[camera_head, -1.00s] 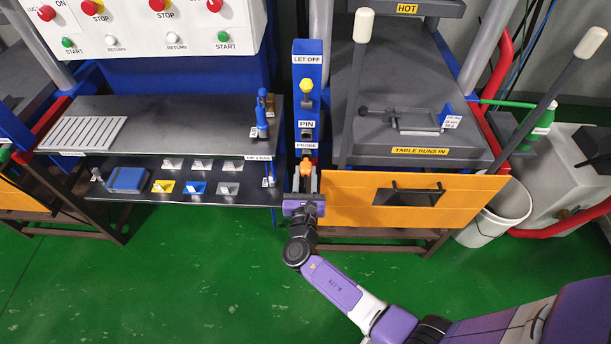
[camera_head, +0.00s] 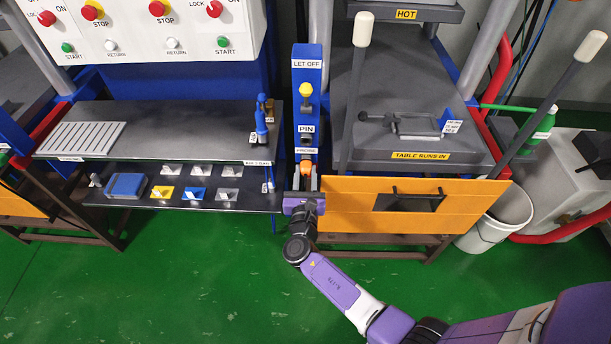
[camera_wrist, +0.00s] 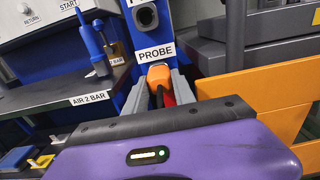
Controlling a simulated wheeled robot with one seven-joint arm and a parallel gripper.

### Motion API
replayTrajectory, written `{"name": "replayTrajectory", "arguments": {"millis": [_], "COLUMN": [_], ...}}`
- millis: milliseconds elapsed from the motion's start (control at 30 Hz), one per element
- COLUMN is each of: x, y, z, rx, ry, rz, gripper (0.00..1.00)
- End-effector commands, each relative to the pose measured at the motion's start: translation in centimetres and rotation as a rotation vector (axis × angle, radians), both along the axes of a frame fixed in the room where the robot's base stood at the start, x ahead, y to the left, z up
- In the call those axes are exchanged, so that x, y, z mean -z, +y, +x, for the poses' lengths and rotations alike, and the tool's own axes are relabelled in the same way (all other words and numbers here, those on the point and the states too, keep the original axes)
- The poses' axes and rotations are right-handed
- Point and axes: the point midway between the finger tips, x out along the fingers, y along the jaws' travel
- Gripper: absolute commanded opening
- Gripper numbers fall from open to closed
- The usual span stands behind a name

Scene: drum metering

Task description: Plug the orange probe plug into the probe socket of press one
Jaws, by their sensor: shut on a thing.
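The orange probe plug (camera_head: 305,166) is at the blue column just under the PROBE label; it also shows in the wrist view (camera_wrist: 158,76). My gripper (camera_head: 305,183) is shut on the plug, with a grey finger on each side of it in the wrist view (camera_wrist: 160,92). The plug's front end is right below the PROBE label, where the probe socket is hidden behind it. I cannot tell how deep the plug sits or whether it touches the socket.
The PIN socket (camera_head: 306,138) and a yellow knob (camera_head: 306,90) are higher on the column. A shelf (camera_head: 110,192) with small trays is on the left. An orange guard panel (camera_head: 345,207) stands close on the right. Lever handles (camera_head: 355,90) rise beside the column.

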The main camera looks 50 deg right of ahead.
Motion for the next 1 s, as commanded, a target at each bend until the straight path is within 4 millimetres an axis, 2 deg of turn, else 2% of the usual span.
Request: {"name": "replayTrajectory", "arguments": {"millis": [167,200,300,333,667,1000], "x": [0.0,0.0,0.0,0.0,0.0,0.1], "y": [-0.3,-0.3,-0.3,-0.3,0.3,4.6], "z": [0.3,0.3,0.3,0.3,-0.3,-3.4], "rx": [0.000,-0.001,-0.001,-0.001,-0.001,-0.004], "ry": [-0.001,0.000,0.000,0.000,0.002,0.000], "rz": [-0.001,0.000,0.000,0.000,-0.001,0.000], "gripper": [0.00,0.35,0.55,0.56,0.56,0.56]}}
